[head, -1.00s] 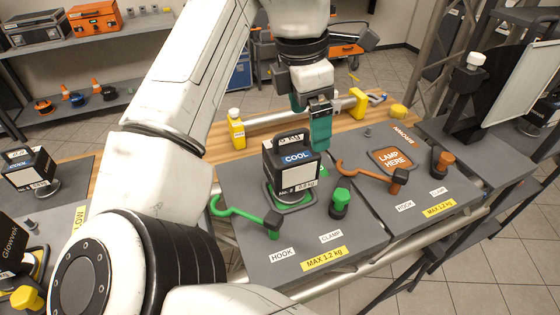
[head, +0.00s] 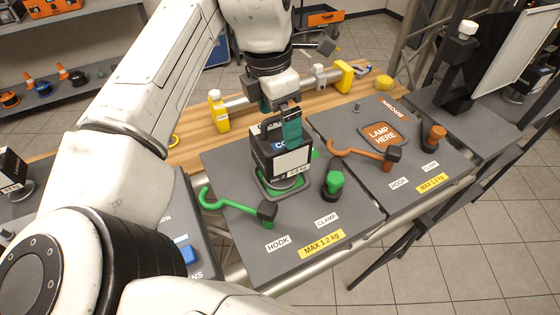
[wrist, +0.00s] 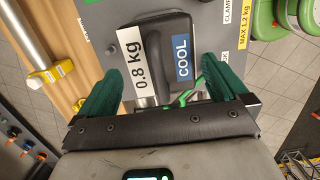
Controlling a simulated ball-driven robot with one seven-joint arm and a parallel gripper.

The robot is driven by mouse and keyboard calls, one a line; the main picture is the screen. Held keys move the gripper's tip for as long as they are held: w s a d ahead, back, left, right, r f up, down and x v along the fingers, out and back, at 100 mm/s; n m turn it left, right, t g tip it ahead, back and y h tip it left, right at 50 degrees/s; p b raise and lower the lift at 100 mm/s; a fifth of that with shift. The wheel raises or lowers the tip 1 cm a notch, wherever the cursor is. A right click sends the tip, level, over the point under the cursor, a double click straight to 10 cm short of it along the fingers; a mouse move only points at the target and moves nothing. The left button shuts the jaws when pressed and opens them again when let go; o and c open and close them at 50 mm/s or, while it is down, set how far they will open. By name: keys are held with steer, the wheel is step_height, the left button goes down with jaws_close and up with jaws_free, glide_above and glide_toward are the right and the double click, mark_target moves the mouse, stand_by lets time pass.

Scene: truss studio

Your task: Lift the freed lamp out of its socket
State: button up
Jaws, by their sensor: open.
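The lamp (head: 284,158) is a black block with a blue "COOL" label and a top handle. It stands upright in its socket (head: 268,190) on the grey panel with the green fittings. The green hook (head: 236,204) is swung off to the left of the lamp, and the green clamp (head: 334,182) stands to its right. My gripper (head: 279,122) is at the lamp's top. In the wrist view the lamp (wrist: 166,62), labelled "0.8 kg", sits between the open green fingers (wrist: 166,90), with a gap beside each finger. The far finger is partly hidden in the head view.
To the right is a panel with an orange hook (head: 362,152), an orange clamp (head: 433,138) and an empty "LAMP HERE" plate (head: 382,135). Yellow clamps (head: 216,111) hold a rail behind. A dark stand with a white board (head: 503,57) is at the far right.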

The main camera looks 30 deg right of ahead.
steer(key=shift+d+f, duration=0.15)
steer(key=shift+f, duration=1.3)
steer(key=shift+c, duration=0.2)
steer(key=shift+r, duration=0.1)
steer(key=c, duration=1.7)
steer(key=shift+r, duration=0.15)
